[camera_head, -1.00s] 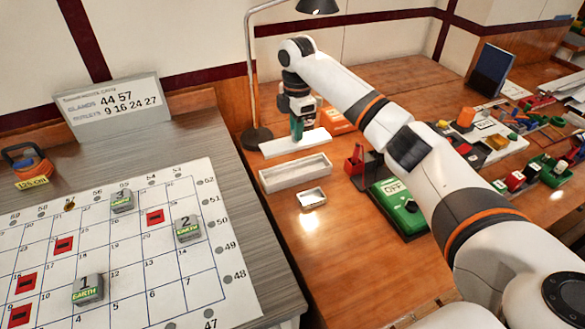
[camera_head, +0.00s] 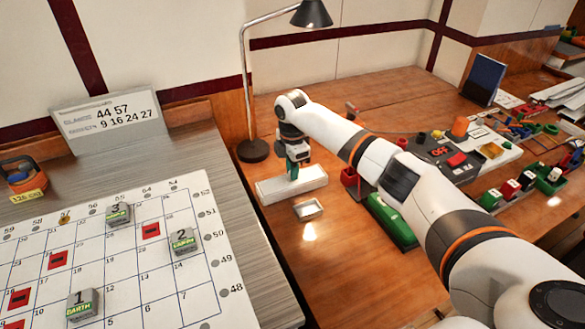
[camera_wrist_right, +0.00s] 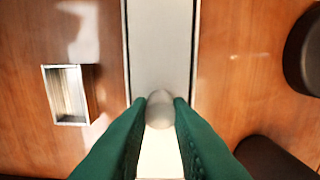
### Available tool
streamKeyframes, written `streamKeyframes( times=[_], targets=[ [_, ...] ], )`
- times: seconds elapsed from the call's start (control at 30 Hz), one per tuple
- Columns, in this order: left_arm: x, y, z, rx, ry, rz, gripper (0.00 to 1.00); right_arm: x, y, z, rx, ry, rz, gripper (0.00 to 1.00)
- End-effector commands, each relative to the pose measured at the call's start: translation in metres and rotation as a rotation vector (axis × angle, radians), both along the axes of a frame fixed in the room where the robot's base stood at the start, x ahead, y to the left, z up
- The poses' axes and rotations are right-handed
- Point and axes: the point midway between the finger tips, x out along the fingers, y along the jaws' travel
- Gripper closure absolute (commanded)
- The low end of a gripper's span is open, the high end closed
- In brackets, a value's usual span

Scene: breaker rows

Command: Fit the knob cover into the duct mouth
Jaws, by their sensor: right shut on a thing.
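The knob cover (camera_head: 309,176) is a long white plate with a round knob. My right gripper (camera_head: 292,172) is shut on the knob, fingers pointing down. In the right wrist view the rounded grey knob (camera_wrist_right: 160,110) sits between the green fingers (camera_wrist_right: 160,103), with the pale cover (camera_wrist_right: 160,45) under it, edged by dark lines. The duct (camera_head: 298,195) is a pale long box directly beneath the cover, which hides its mouth. The cover lies along the duct at or just above its rim; I cannot tell if it is seated. My left gripper is out of view.
A small metal tray (camera_head: 308,209) lies in front of the duct; it also shows in the wrist view (camera_wrist_right: 67,94). A lamp (camera_head: 252,148) stands behind left. A green box (camera_head: 393,222) and red holder (camera_head: 350,178) are to the right. A grid board (camera_head: 130,245) lies left.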

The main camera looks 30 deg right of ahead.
Motion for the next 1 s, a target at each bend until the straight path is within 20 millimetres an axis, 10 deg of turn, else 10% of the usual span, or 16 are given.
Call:
streamKeyframes(
  times=[0.07, 0.1, 0.2, 0.57, 1.0],
  targets=[
    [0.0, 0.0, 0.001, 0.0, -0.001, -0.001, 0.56, 0.0, 0.0, -0.002, 0.001, 0.0, 0.0, 1.0],
    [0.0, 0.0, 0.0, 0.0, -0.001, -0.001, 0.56, 0.0, 0.0, -0.002, 0.001, 0.0, 0.0, 0.75],
    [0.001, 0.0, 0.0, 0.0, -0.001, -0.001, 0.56, 0.0, 0.0, -0.002, 0.0, 0.0, 0.0, 0.6],
    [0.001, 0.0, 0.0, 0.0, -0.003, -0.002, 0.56, 0.0, 0.0, 0.004, 0.0, -0.002, 0.0, 0.6],
    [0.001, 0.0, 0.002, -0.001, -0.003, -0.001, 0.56, 0.001, 0.0, 0.089, 0.001, -0.004, -0.001, 0.6]
  ],
)
